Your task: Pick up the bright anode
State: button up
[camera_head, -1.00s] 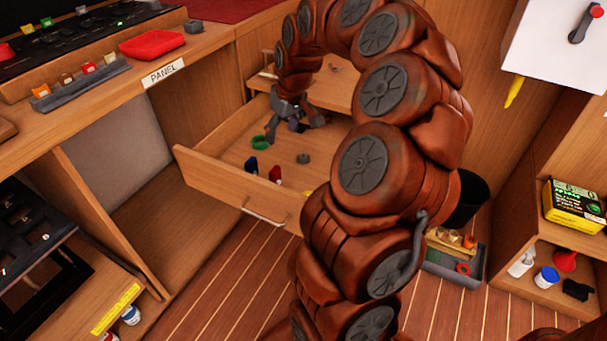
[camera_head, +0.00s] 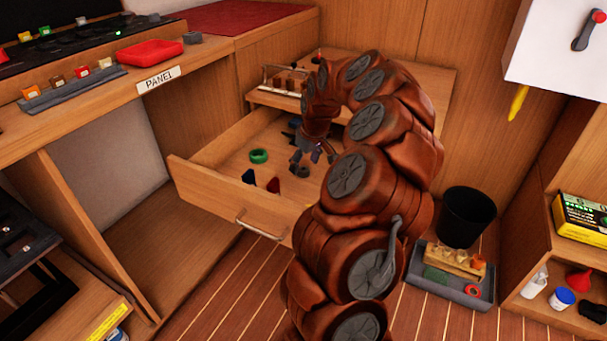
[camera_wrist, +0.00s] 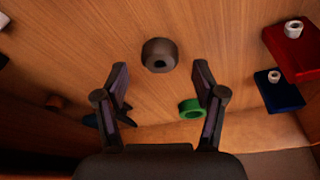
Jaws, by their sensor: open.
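A dark grey round piece with a hole (camera_wrist: 160,55) lies on the drawer floor, ahead of and between my fingertips in the wrist view. It is the most anode-like thing I see, but it looks dull there and I cannot confirm it is the bright anode. In the head view a grey piece (camera_head: 302,172) shows just below my gripper (camera_head: 313,157). My gripper (camera_wrist: 161,78) is open, with nothing between its fingers, pointing down into the open drawer (camera_head: 225,203).
A green ring (camera_wrist: 192,108) lies near the right finger and a dark blue piece (camera_wrist: 112,116) by the left one. A blue block (camera_wrist: 278,90) and a red block (camera_wrist: 295,45) stand to the right. The drawer's wooden walls surround them.

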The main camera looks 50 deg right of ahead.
jog(key=shift+x, duration=0.9)
jog(key=shift+c, duration=0.5)
grip_shut()
